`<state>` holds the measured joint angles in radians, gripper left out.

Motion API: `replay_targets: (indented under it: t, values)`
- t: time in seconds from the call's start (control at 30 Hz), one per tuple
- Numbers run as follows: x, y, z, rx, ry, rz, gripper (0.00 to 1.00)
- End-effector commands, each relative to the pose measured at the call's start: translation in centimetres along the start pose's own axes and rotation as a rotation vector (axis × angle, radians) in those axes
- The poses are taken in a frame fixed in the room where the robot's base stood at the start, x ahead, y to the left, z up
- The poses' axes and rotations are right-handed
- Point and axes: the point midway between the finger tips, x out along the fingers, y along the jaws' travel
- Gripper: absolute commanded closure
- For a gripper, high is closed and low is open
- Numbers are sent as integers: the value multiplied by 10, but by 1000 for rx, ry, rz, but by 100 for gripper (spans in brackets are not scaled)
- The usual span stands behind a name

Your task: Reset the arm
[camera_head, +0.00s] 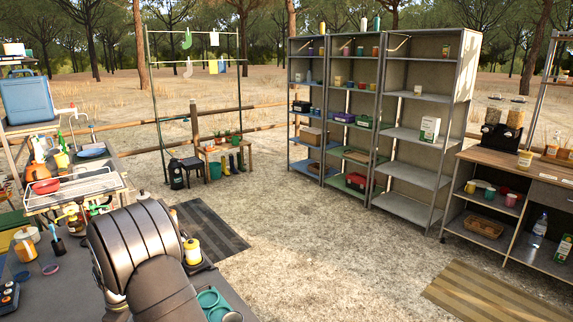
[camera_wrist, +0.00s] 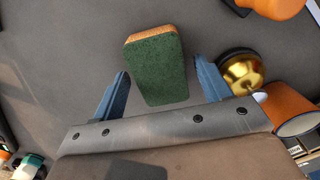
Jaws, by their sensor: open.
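My gripper (camera_wrist: 162,92) is open in the wrist view, its two blue fingers spread apart. A sponge (camera_wrist: 157,72) with a green scouring side and an orange-tan edge shows ahead of and between the fingers, with a gap to each. I cannot tell how far below the fingertips it lies. In the head view my arm (camera_head: 140,245) rises at the lower left above the grey worktop. My gripper and the sponge cannot be made out there.
A gold round object (camera_wrist: 240,72) and an orange cup-like object (camera_wrist: 288,108) are close by the right finger. A yellow-labelled container (camera_head: 192,252) and teal cups (camera_head: 209,299) stand right of my arm. Shelves (camera_head: 408,130) stand farther back; open ground lies between.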

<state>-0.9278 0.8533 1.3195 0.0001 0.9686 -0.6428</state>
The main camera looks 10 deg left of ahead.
Motion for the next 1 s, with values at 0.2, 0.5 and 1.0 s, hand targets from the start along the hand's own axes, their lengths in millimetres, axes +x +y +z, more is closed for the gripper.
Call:
replay_targets:
  t: [0.2, 0.5, 1.0]
  values:
    - [-12, 0, 0, 0, 2, 1, 30]
    - [-26, 0, 0, 0, -1, -1, 30]
    - [-5, 0, 0, 0, -3, -2, 30]
